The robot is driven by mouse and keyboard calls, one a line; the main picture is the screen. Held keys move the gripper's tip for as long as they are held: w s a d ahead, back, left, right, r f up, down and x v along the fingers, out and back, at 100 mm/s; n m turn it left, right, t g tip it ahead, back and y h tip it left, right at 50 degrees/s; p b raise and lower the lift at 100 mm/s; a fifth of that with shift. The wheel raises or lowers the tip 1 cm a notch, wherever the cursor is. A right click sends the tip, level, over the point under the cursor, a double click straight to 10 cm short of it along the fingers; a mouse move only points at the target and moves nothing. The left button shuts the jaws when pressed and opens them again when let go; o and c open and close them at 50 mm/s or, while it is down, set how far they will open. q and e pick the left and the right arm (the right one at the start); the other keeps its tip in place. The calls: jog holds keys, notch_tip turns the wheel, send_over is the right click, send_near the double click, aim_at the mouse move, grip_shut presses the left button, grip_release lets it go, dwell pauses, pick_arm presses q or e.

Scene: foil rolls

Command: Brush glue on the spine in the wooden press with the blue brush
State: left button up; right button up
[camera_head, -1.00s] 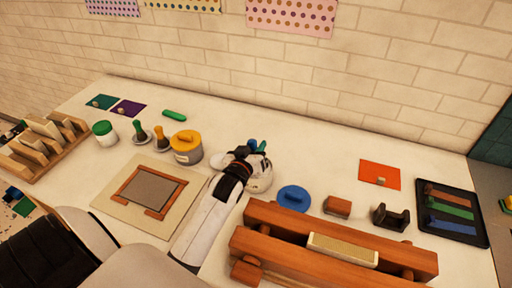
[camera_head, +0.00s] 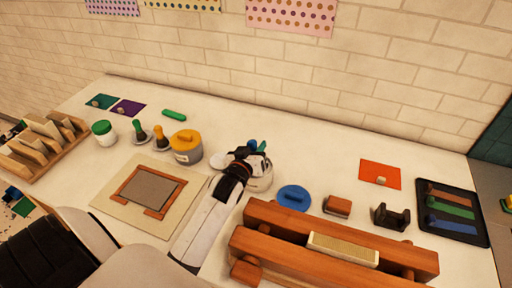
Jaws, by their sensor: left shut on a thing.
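The wooden press (camera_head: 290,225) lies at the lower right, its two long beams clamping a pale block whose spine (camera_head: 343,249) faces up. My left gripper (camera_head: 254,157) is over the mouth of a white jar (camera_head: 261,183), left of the press. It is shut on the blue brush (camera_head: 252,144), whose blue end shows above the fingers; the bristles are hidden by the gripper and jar. A green end also shows beside the blue one; I cannot tell what it belongs to. My right gripper is not in view.
A yellow-lidded pot (camera_head: 187,147), green and yellow brushes, and a green-lidded jar (camera_head: 104,133) stand at the left. A board with a framed panel (camera_head: 115,200) lies in front. A wooden block (camera_head: 338,205), black holder (camera_head: 391,217) and dark tray (camera_head: 482,230) lie behind and right of the press.

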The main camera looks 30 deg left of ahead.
pick_arm(q)
jog(key=shift+f+b, duration=0.3)
jog(key=shift+f, duration=0.25)
dwell(0.7)
notch_tip(320, 180, up, 7)
jog(key=p, duration=0.7)
jog(key=shift+r, duration=0.1)
dwell(0.4)
dwell(0.4)
